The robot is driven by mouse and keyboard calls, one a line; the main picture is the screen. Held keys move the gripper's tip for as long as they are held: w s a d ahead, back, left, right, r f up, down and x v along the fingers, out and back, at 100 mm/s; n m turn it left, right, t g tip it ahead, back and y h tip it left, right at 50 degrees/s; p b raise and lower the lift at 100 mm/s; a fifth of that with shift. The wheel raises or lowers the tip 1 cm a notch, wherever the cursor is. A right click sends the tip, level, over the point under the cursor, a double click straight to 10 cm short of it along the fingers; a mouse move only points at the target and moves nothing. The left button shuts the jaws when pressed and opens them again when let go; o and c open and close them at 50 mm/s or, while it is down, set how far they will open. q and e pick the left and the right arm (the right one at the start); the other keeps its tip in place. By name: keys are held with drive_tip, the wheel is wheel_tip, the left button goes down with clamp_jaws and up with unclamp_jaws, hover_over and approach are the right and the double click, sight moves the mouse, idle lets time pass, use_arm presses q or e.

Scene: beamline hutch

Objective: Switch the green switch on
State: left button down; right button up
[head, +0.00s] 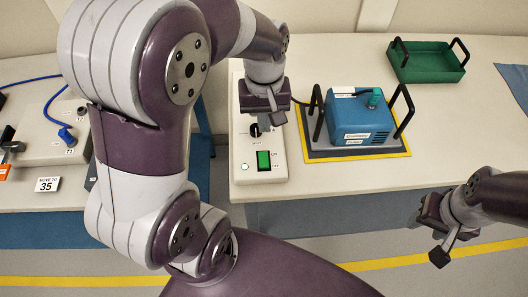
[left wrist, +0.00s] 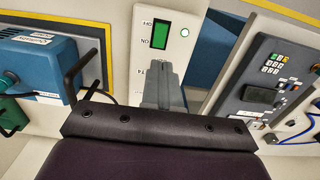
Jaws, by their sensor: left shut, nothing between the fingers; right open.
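The green switch (head: 264,160) is a rocker set in a black frame on a pale control panel (head: 240,148) on the table. It also shows in the left wrist view (left wrist: 160,34), beside OFF and ON lettering. I cannot tell clearly which side is pressed. A small pale round lamp (head: 245,167) sits beside it, also visible in the left wrist view (left wrist: 184,32). My left gripper (head: 265,117) is shut and empty over the panel, behind the switch and apart from it. Its closed fingers (left wrist: 163,82) point toward the switch. My right gripper (head: 432,235) is open and empty at the right, in front of the table.
A black knob (head: 255,130) is on the panel close to my left gripper. A blue box (head: 358,120) with black handles stands right of the panel on a yellow-edged mat. A green tray (head: 427,62) is at the back right. Bare table lies between them.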

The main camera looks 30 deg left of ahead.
use_arm(q)
drive_tip(key=s, duration=0.1)
drive_tip(key=b, duration=0.1)
approach(265, 163)
wheel_tip(265, 163, down, 6)
drive_tip(key=shift+s+f, duration=0.15)
drive_tip(key=shift+f, duration=0.3)
use_arm(e)
drive_tip(key=shift+s+d+f, duration=0.3)
drive_tip(key=shift+s+f, duration=0.05)
drive_tip(key=shift+f, duration=0.15)
